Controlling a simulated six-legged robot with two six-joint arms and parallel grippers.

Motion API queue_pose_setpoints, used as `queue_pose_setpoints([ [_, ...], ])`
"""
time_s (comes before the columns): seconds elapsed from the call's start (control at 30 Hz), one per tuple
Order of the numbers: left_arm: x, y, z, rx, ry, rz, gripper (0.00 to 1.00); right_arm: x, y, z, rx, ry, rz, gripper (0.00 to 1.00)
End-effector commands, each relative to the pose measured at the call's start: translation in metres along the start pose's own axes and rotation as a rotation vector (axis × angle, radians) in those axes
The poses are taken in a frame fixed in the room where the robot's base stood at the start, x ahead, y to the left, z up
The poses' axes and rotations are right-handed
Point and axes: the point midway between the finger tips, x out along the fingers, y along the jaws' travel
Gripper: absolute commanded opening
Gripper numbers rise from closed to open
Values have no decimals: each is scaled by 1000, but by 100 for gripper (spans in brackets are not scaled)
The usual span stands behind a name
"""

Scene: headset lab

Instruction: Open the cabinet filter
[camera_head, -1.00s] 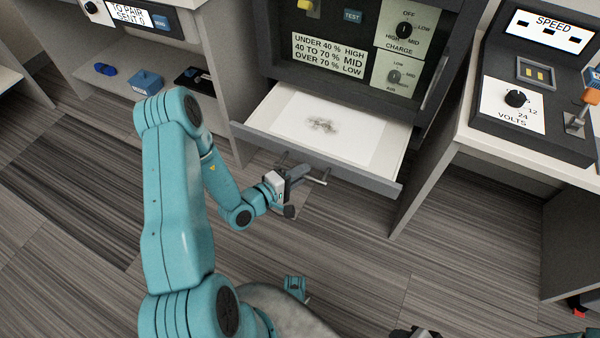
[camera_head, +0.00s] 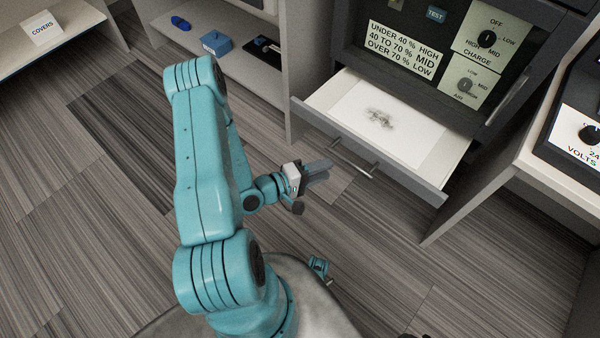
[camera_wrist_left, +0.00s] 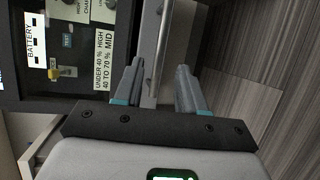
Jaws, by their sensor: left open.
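The cabinet filter is a shallow drawer (camera_head: 430,188) that stands pulled out below the dark cabinet front. A white sheet (camera_head: 410,131) with a grey-brown smudge lies in it. The drawer's bar handle (camera_head: 353,157) is on its front; it also shows in the left wrist view (camera_wrist_left: 158,55). My left gripper (camera_head: 327,168) is open and empty, just in front of the handle in the head view, with a small gap. In the left wrist view, the bar appears between the spread fingers of the left gripper (camera_wrist_left: 158,80). My right gripper is not seen.
A low shelf (camera_head: 262,85) at left holds small blue and black items. A console (camera_head: 575,135) on a bench stands at right. Striped floor is clear in front of the drawer.

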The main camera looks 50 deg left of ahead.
Motion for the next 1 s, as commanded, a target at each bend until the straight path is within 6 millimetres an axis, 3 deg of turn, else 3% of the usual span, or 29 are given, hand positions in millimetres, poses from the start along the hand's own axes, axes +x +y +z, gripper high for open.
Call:
queue_pose_setpoints([
  [0.1, -31, 2, -2, -2, 9, -2, 40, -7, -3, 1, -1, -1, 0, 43],
  [0.33, -66, 1, -1, 1, 4, -1, 40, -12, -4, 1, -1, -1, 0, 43],
  [1.0, -73, 0, 0, 2, -1, 0, 40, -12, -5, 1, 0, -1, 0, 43],
])
